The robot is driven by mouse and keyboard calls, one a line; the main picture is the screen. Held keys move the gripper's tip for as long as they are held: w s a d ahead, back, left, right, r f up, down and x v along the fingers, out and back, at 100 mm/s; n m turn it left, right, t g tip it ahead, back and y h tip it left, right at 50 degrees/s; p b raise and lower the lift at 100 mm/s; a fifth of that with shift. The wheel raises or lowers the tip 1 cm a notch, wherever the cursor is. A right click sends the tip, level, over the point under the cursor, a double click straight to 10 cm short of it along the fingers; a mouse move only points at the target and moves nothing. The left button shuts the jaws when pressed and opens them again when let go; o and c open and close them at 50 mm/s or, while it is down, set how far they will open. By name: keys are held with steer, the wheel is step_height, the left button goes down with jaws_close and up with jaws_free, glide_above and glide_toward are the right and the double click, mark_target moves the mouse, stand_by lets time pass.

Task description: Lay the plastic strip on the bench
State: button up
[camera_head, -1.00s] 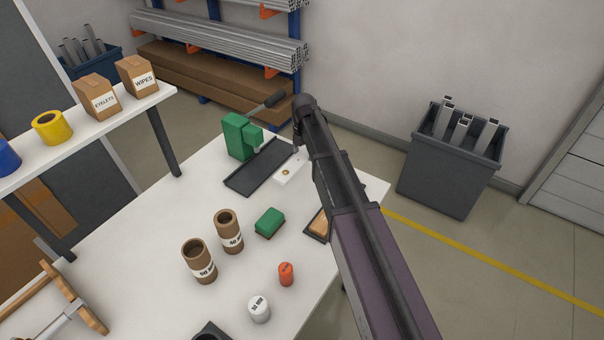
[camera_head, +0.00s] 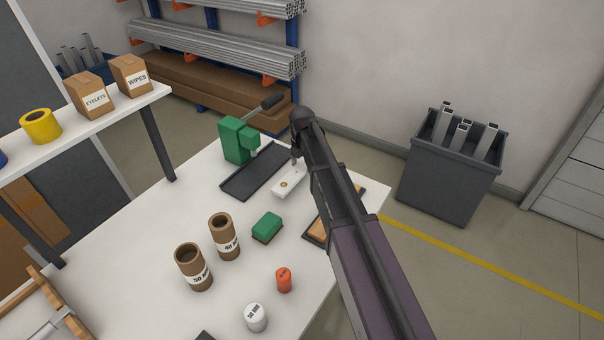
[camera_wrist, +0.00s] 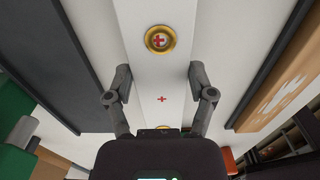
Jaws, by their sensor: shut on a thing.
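The plastic strip (camera_head: 286,187) is white and lies beside the right edge of the black tray in the head view. In the wrist view the strip (camera_wrist: 160,75) runs up the middle. It has a brass eyelet (camera_wrist: 160,39) with a red cross in it and a small printed red cross nearer me. A second brass ring is mostly hidden by my gripper's body. My gripper (camera_wrist: 161,88) is shut on the strip, one finger at each long edge. In the head view my arm hides the strip's far part. I cannot tell whether the strip touches the white bench (camera_head: 160,235).
A green press (camera_head: 236,140) stands behind the black tray (camera_head: 245,182). A green block (camera_head: 267,227), two brown tubes (camera_head: 224,238), an orange cylinder (camera_head: 284,281) and a white one (camera_head: 256,317) stand nearer. A tray with a brown block (camera_head: 318,231) is partly behind my arm.

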mark_target(302, 166)
steer(key=shift+f+b, duration=1.5)
steer(key=shift+f, duration=0.2)
steer(key=shift+f, duration=0.1)
steer(key=o, duration=1.2)
step_height(302, 166, up, 12)
steer(key=p, duration=1.2)
steer(key=shift+s, duration=0.1)
